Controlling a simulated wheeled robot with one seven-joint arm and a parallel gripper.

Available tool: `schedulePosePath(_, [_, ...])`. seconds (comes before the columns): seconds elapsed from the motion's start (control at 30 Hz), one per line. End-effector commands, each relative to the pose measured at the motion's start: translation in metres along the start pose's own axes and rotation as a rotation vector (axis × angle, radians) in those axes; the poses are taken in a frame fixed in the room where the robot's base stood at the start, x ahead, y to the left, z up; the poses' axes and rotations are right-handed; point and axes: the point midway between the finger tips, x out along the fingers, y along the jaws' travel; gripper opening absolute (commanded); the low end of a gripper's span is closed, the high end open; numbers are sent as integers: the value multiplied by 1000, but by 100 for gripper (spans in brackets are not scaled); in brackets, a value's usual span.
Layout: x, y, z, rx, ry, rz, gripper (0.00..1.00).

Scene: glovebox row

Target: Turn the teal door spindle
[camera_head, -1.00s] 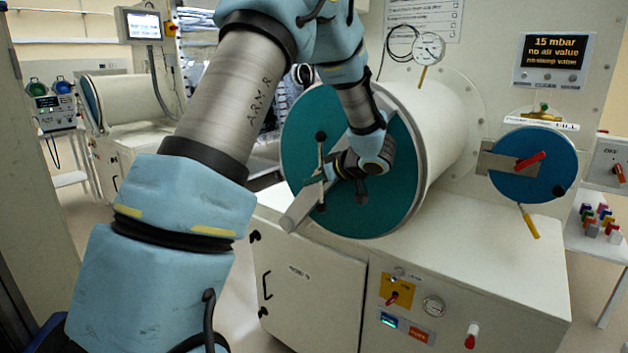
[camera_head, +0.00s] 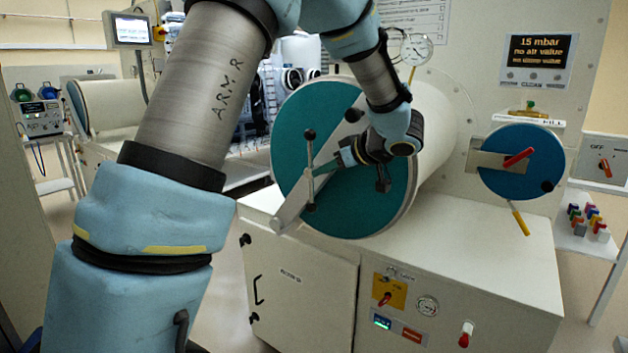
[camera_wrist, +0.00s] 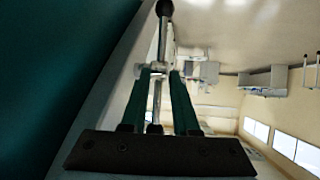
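The teal round door (camera_head: 290,125) closes the near end of the large white cylinder. Its spindle (camera_head: 309,150) is a metal bar with black ball ends, standing nearly upright in front of the door. My gripper (camera_head: 318,169) comes from the right, close to the middle of the spindle. In the wrist view, the two teal fingers of my gripper (camera_wrist: 161,80) stand apart, with the spindle's bar (camera_wrist: 156,100) showing between them and its black ball (camera_wrist: 164,8) beyond. A gap shows beside the bar; I cannot tell whether either finger touches it.
A pale diagonal arm (camera_head: 292,210) crosses the door's lower left. A smaller blue round door (camera_head: 522,150) with a red handle is at the right. The white cabinet (camera_head: 480,260) has a fairly clear top below the cylinder. A pressure gauge (camera_head: 416,48) stands above.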

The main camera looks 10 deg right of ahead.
Motion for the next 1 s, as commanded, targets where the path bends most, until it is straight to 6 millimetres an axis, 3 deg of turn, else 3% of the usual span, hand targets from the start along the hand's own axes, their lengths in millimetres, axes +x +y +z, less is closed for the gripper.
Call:
schedulePosePath(0.17, [-15, 0, 0, 0, 0, 1, 28])
schedulePosePath(0.43, [-17, 0, 0, 0, 0, -1, 28])
schedulePosePath(0.63, [-20, 1, 4, -64, 24, 0, 8])
schedulePosePath(0.7, [-24, 2, 8, -155, 55, 1, 0])
schedulePosePath(1.0, [-70, 5, 22, -834, 273, 120, 0])
